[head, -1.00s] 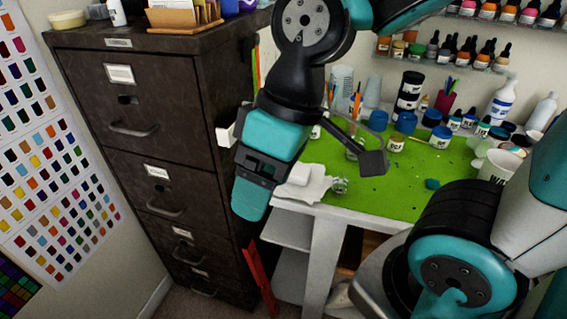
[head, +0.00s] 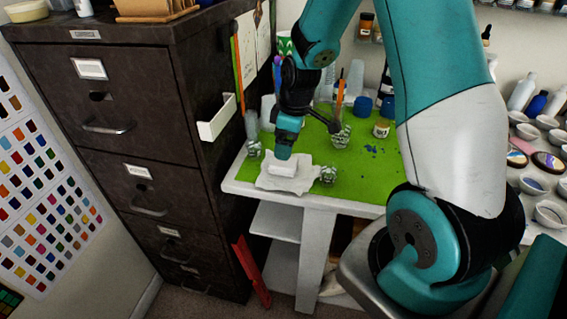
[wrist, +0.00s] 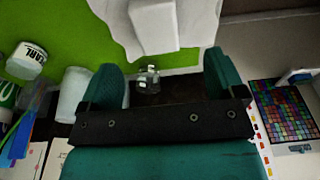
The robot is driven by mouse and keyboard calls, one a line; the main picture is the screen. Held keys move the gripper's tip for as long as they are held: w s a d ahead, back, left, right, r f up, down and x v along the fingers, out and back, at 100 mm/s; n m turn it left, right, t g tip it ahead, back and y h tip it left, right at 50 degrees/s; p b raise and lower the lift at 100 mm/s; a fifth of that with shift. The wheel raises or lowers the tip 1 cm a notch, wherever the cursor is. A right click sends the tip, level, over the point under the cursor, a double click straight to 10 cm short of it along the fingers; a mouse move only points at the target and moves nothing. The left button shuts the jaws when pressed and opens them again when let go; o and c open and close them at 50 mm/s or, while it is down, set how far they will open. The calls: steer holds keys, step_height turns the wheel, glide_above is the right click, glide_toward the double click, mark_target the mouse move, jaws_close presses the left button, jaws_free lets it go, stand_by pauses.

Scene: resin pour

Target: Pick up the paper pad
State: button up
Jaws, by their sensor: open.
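A small white block (head: 283,168), which looks like the paper pad, lies on a crumpled white sheet (head: 268,184) near the front left corner of the green-topped table. In the wrist view the white pad (wrist: 155,26) is at the top, on the white sheet (wrist: 198,12), beyond the open fingers and not between them. My gripper (head: 284,152) points down just above the pad in the head view. In the wrist view my gripper (wrist: 164,78) has its two teal fingers apart, with nothing held.
Small clear jars stand on both sides of the sheet, one at right (head: 328,174) and one at left (head: 254,149). A dark filing cabinet (head: 110,130) with a white side holder (head: 217,119) stands left of the table (head: 360,190). Cups and pens stand behind my gripper.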

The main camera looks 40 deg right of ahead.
steer(key=shift+w+a+f+p, duration=0.1)
steer(key=shift+w+f+p, duration=0.15)
steer(key=shift+f, duration=1)
steer(key=shift+w+a+f+p, duration=0.1)
steer(key=shift+f+p, duration=0.25)
steer(key=shift+f, duration=0.95)
steer(key=shift+w+f+p, duration=0.2)
steer(key=shift+f+p, duration=0.1)
steer(key=shift+f, duration=0.95)
steer(key=c, duration=1.1)
steer(key=shift+o, duration=0.2)
steer(key=shift+r, duration=0.1)
step_height(320, 180, up, 20)
steer(key=b, duration=0.2)
